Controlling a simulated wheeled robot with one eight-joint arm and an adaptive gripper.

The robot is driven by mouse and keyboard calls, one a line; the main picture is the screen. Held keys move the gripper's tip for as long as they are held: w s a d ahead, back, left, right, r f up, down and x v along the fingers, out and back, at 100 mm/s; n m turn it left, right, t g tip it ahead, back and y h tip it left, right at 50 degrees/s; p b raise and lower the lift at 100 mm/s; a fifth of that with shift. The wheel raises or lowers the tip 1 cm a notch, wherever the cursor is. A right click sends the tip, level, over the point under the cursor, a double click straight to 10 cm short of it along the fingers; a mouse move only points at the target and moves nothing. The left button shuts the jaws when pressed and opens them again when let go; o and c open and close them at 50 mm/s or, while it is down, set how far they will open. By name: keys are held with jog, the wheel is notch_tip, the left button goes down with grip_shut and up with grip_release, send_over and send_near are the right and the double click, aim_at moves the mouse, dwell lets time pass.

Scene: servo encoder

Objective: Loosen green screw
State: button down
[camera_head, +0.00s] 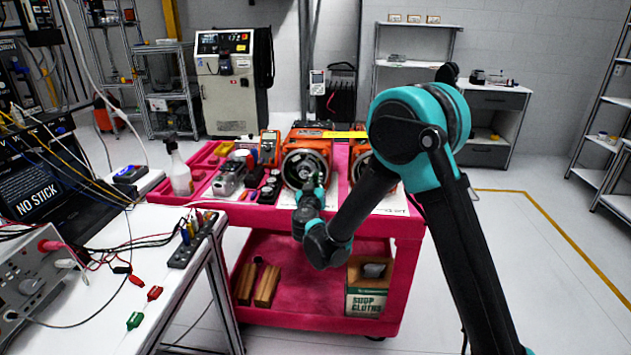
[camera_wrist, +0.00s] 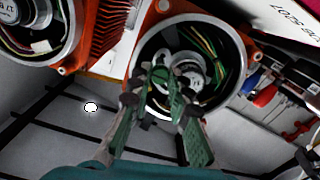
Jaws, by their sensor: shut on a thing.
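An orange servo motor (camera_wrist: 240,27) with a round open end housing stands on the red cart in the head view (camera_head: 288,148). Inside the housing is a silver encoder (camera_wrist: 187,70) with coloured wires around it. My gripper (camera_wrist: 162,84) reaches into the housing, its fingers closed around a small green part at the encoder, which looks like the green screw (camera_wrist: 159,88). The fingers hide much of the screw, and I cannot tell how far it is turned. In the head view my gripper (camera_head: 315,187) is at the front of the motor and its fingertips are hard to make out.
A second orange motor (camera_head: 360,165) stands to the right, partly behind my arm. The red cart (camera_head: 405,226) also holds a multimeter (camera_head: 269,147), several small tools and a spray bottle (camera_head: 179,170). A white bench (camera_head: 100,320) with cables is at the left. The floor at right is clear.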

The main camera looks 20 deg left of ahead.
jog(key=shift+n, duration=0.3)
jog(key=n, duration=0.3)
jog(key=shift+n, duration=0.4)
jog(key=n, duration=0.3)
jog(key=shift+n, duration=0.3)
jog(key=n, duration=0.4)
jog(key=shift+n, duration=1.8)
jog(key=c, duration=1.4)
grip_release()
